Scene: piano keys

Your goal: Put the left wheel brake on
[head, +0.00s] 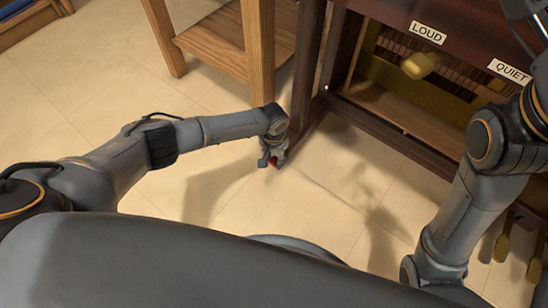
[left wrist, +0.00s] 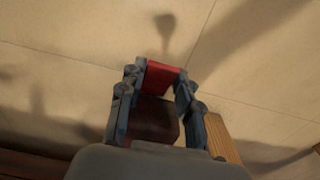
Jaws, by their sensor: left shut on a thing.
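The red brake piece (left wrist: 163,76) sits between the fingertips of my left gripper (left wrist: 160,84) in the left wrist view. The gripper is shut on it. In the head view my left gripper (head: 272,160) is low over the floor, at the foot of the piano's left leg, with a little red showing at its fingers. A dark brown block (left wrist: 153,122), likely part of the piano's foot, shows between the fingers, nearer the palm. The wheel itself is hidden, and I cannot tell the brake's position. My right gripper's fingers are not seen.
The dark wooden piano (head: 395,125) stands at the right, with a LOUD label (head: 428,32) and a QUIET label (head: 509,71). A yellow mallet-like knob (head: 420,65) shows in its open front. Gold pedals (head: 503,245) are at lower right. A wooden stool (head: 215,45) stands behind my left gripper. Tiled floor is clear at left.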

